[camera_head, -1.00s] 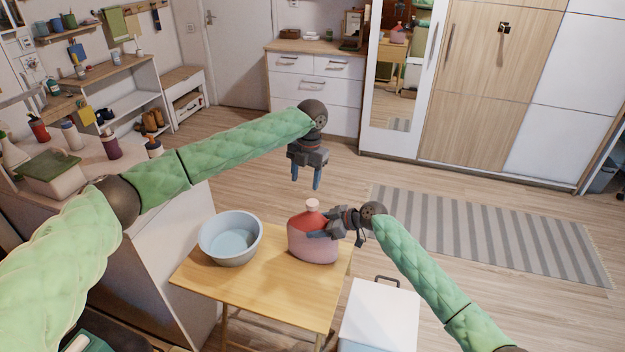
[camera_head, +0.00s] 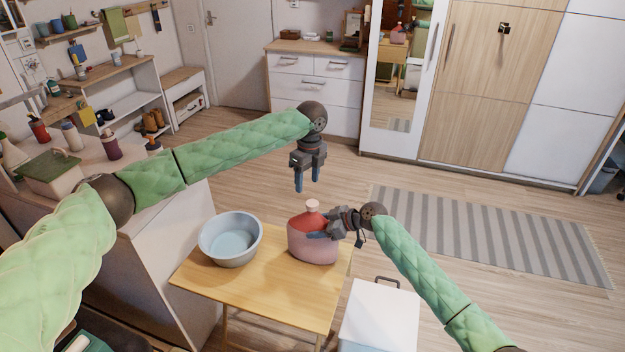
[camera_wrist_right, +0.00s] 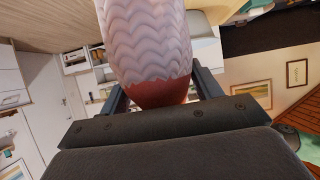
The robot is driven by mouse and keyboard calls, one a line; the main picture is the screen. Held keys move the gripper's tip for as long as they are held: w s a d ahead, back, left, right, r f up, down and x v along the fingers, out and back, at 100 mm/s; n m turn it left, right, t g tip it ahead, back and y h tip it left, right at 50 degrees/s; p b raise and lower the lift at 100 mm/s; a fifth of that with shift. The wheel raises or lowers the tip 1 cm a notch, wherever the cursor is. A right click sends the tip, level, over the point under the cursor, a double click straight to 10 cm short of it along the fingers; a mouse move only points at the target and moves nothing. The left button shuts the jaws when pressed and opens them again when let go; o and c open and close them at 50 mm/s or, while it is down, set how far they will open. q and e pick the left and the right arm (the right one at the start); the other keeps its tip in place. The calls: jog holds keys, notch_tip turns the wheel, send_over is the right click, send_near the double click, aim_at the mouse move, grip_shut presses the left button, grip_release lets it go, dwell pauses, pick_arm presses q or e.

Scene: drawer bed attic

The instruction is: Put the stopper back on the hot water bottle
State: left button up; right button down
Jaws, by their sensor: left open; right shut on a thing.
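The hot water bottle (camera_head: 313,250), pink below and red above, stands upright at the right end of the small wooden table. A pale pink piece, which looks like the stopper (camera_head: 312,204), sits at its top; I cannot tell how firmly it is seated. My right gripper (camera_head: 318,235) is shut on the bottle's upper part from the right. The right wrist view shows the bottle's knitted cover (camera_wrist_right: 150,40) and red part between the fingers (camera_wrist_right: 165,88). My left gripper (camera_head: 307,187) is open and empty, pointing down in the air above the bottle and apart from it.
A light blue basin (camera_head: 247,257) stands on the table (camera_head: 262,298), left of the bottle. A white box with a handle (camera_head: 380,318) stands right of the table. A counter with bottles and a lidded box (camera_head: 50,172) is at left. The table's front is clear.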

aim_at(313, 203)
pick_arm(q)
jog(key=n, duration=0.7)
jog(key=shift+s+d, duration=0.2)
jog(key=shift+d, duration=0.1)
jog(key=n, duration=0.7)
jog(key=shift+d, duration=0.25)
jog(key=n, duration=0.7)
jog(key=shift+d, duration=0.15)
jog(key=n, duration=0.6)
jog(key=shift+h, duration=0.3)
jog(key=shift+f, duration=4)
